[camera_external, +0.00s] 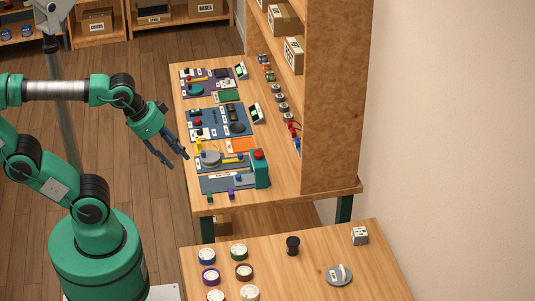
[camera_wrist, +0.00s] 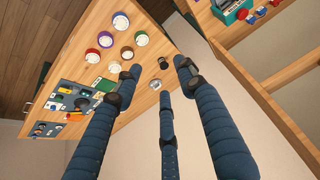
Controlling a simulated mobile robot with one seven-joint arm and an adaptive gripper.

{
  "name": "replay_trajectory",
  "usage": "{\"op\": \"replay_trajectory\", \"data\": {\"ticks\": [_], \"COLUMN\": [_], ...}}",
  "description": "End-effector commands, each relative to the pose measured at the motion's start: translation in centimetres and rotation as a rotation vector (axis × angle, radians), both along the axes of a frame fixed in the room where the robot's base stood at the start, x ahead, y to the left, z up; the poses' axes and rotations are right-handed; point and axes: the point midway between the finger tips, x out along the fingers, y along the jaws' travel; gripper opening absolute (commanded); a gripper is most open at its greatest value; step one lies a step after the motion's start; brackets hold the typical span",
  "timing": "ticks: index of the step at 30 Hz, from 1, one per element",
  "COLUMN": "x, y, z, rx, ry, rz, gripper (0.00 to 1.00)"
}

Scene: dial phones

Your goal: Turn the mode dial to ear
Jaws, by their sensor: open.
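A grey round dial (camera_external: 339,275) with a raised grip lies on the near wooden table (camera_external: 300,285) in the external view. A small label sits on it, too small to read. I cannot tell for sure that it is the mode dial, and no ear mark is readable. A small grey round thing, partly hidden, also shows between my fingers in the wrist view (camera_wrist: 155,85). My gripper (camera_external: 170,161) is open and empty, its fingers pointing down beside the left edge of the workbench, apart from everything. Its spread dark fingers fill the wrist view (camera_wrist: 160,78).
The workbench (camera_external: 300,170) holds panels with buttons and a green box (camera_external: 260,170) with a red button. A wooden shelf (camera_external: 335,100) rises behind.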

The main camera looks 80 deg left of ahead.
Motion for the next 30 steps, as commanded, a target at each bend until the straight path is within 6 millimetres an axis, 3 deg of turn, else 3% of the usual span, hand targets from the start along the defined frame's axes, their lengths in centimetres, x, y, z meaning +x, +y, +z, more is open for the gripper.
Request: {"op": "replay_trajectory", "data": {"ticks": [8,14,23,30], "x": [1.4,4.7,11.1,15.3], "y": [1.0,3.7,10.8,18.0], "z": [0.6,1.7,2.3,1.4], "rx": [-0.009,-0.031,-0.084,-0.129], "ry": [0.018,0.054,0.125,0.178], "rz": [0.049,0.165,0.405,0.601], "gripper": [0.4,0.4,0.4,0.4]}}
